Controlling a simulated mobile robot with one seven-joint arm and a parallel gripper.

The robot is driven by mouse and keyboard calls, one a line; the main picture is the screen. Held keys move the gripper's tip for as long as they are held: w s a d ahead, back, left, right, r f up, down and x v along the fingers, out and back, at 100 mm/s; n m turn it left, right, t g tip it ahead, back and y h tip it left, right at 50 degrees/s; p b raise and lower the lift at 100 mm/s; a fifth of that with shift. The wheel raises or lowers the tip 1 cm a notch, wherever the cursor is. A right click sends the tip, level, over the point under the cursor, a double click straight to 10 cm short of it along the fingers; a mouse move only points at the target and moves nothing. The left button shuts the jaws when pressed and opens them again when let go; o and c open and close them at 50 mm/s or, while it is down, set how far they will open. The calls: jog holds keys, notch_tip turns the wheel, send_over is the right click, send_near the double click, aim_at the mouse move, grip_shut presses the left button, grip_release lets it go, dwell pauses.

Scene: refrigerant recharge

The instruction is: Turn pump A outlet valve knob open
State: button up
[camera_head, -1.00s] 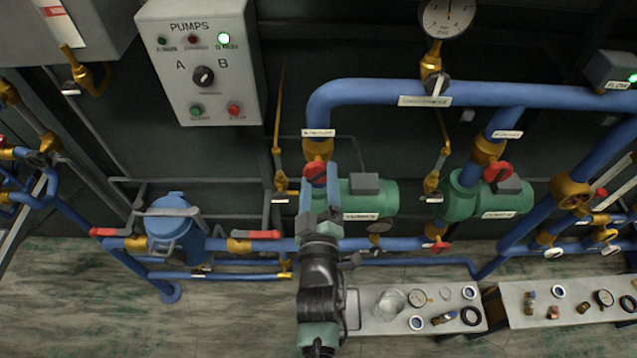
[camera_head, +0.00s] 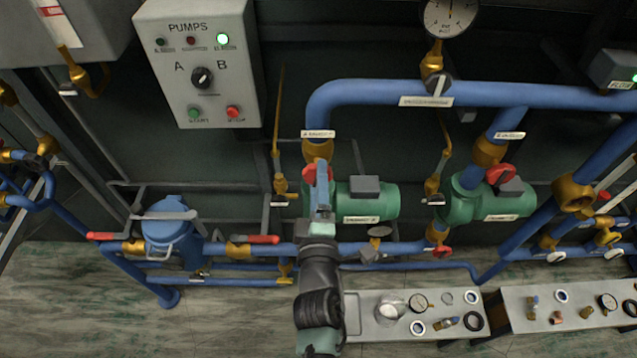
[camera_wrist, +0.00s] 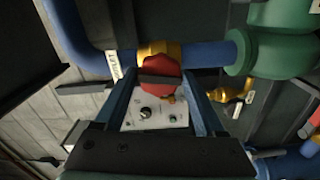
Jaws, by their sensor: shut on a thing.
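The red pump A outlet valve knob (camera_wrist: 160,75) sits on a brass valve body (camera_wrist: 165,47), which also shows in the head view (camera_head: 313,150). In the wrist view the knob is between my two blue fingertips, with a dark bar across its face. My gripper (camera_head: 322,180) is shut on the knob and hides most of it in the head view; it also shows in the wrist view (camera_wrist: 161,88). The green pump A (camera_head: 381,199) is just right of my gripper. How far the knob is turned cannot be told.
A PUMPS panel (camera_head: 197,62) with an A/B selector and a lit green lamp hangs upper left. A blue header pipe (camera_head: 380,93) runs above. Pump B's red outlet knob (camera_head: 501,173) is to the right. Benches (camera_head: 363,325) with loose parts stand below.

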jog(key=shift+r+n, duration=0.15)
jog(key=shift+n, duration=0.55)
jog(key=o, duration=1.4)
jog(key=shift+o, duration=0.2)
jog(key=shift+s, duration=0.1)
jog(key=s, duration=0.7)
